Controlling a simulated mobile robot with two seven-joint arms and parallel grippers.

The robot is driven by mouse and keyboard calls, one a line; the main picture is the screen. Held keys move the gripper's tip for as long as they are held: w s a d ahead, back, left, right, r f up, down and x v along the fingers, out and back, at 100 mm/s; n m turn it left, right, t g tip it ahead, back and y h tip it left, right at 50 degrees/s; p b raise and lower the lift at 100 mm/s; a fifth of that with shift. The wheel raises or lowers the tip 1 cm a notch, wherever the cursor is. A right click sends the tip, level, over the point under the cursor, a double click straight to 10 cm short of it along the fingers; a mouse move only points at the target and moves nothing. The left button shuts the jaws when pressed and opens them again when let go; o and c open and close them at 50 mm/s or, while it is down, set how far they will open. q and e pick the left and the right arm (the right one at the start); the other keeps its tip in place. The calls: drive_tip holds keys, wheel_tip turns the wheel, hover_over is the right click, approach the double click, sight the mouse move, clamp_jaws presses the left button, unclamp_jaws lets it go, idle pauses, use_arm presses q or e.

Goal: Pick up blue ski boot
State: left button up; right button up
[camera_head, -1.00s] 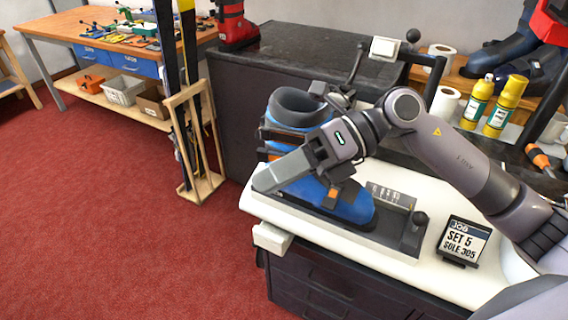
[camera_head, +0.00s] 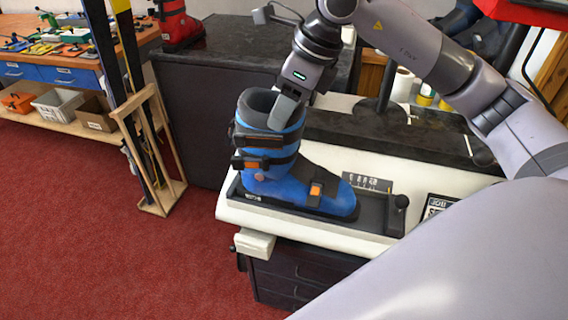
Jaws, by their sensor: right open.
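The blue ski boot (camera_head: 290,180) stands upright on a dark sole plate (camera_head: 372,214) on the white bench top, its toe pointing right. It has a dark grey liner, black straps and orange buckles. My right gripper (camera_head: 286,108) comes down from above at the boot's cuff opening. It is open. One finger shows in front of the cuff's upper right edge; the other finger is hidden, and I cannot tell whether it is inside the cuff or whether either finger touches the boot. My left gripper is not in view.
A job sign (camera_head: 437,205) stands right of the plate, partly behind my arm. A dark cabinet (camera_head: 215,110) is behind the boot. Skis in a wooden rack (camera_head: 150,150) stand left. A red boot (camera_head: 178,22) is at the back. Red floor lies open at lower left.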

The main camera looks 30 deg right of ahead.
drive_tip(key=shift+p+x, duration=0.35)
drive_tip(key=shift+x, duration=2)
drive_tip(key=shift+w+d, duration=0.1)
drive_tip(key=shift+d, duration=0.05)
clamp_jaws()
drive_tip(key=shift+w+r, duration=0.1)
